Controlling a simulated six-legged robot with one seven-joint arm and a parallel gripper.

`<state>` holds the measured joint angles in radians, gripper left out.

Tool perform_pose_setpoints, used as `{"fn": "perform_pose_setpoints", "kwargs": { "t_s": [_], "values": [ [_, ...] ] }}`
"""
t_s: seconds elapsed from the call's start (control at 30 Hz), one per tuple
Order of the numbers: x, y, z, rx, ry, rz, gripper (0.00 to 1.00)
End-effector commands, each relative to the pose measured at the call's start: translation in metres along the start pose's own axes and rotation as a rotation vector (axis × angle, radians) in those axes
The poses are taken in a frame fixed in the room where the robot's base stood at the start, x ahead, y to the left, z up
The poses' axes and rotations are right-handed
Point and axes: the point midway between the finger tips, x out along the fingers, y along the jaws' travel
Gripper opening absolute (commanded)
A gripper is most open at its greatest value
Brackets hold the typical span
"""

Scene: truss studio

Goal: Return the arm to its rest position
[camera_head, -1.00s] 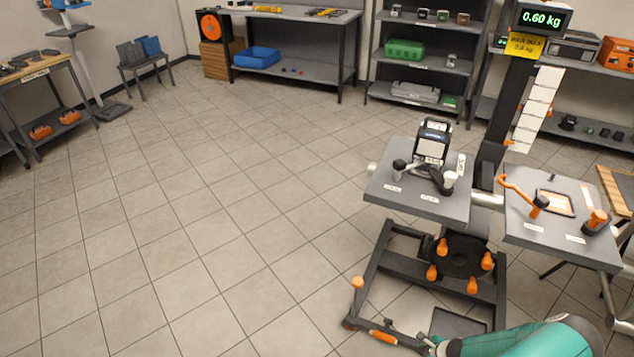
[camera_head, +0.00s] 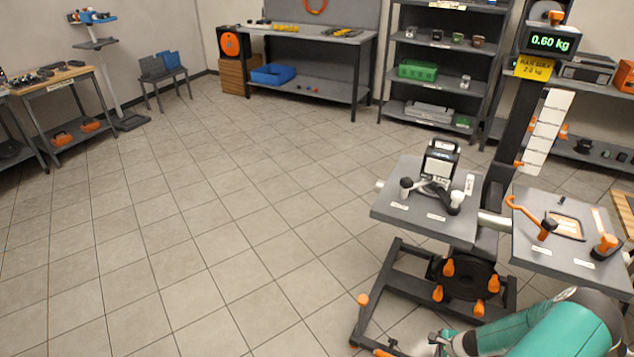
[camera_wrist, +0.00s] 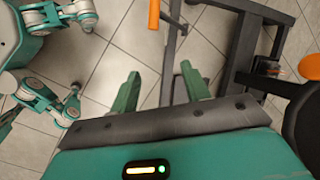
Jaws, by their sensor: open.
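My gripper (camera_wrist: 160,88) shows in the wrist view with its two green fingers apart and nothing between them. Below the fingers are floor tiles and the dark frame of a stand (camera_wrist: 245,55). An orange-tipped lever (camera_wrist: 154,14) of that stand rises just beyond the fingers, and I see no contact. In the head view my teal arm reaches in at the lower right, in front of the stand (camera_head: 400,265).
The stand carries two grey panels, the left one (camera_head: 385,207) and the right one (camera_head: 530,250), with handles on top. A display (camera_head: 549,42) reads 0.60 kg. Shelves and a workbench (camera_head: 322,34) line the back wall. The tiled floor (camera_head: 180,250) at left is clear.

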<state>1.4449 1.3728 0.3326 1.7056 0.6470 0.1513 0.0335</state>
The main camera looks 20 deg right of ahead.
Motion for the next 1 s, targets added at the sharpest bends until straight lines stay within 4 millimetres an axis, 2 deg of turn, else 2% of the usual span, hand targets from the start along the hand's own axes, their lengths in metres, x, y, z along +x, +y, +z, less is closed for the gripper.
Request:
{"fn": "perform_pose_setpoints", "kwargs": {
  "t_s": [0.1,0.27,0.5,0.6,0.77,1.0],
  "values": [
    [-0.033,-0.038,0.018,-0.144,0.009,0.01,0.47],
    [-0.082,-0.087,0.059,-0.358,0.014,0.03,0.47],
    [-0.153,-0.143,0.139,-0.662,0.023,0.062,0.47],
    [-0.182,-0.16,0.177,-0.783,0.03,0.075,0.47],
    [-0.23,-0.175,0.24,-0.97,0.043,0.092,0.47],
    [-0.3,-0.174,0.332,-1.232,0.069,0.107,0.47]
  ]
}}
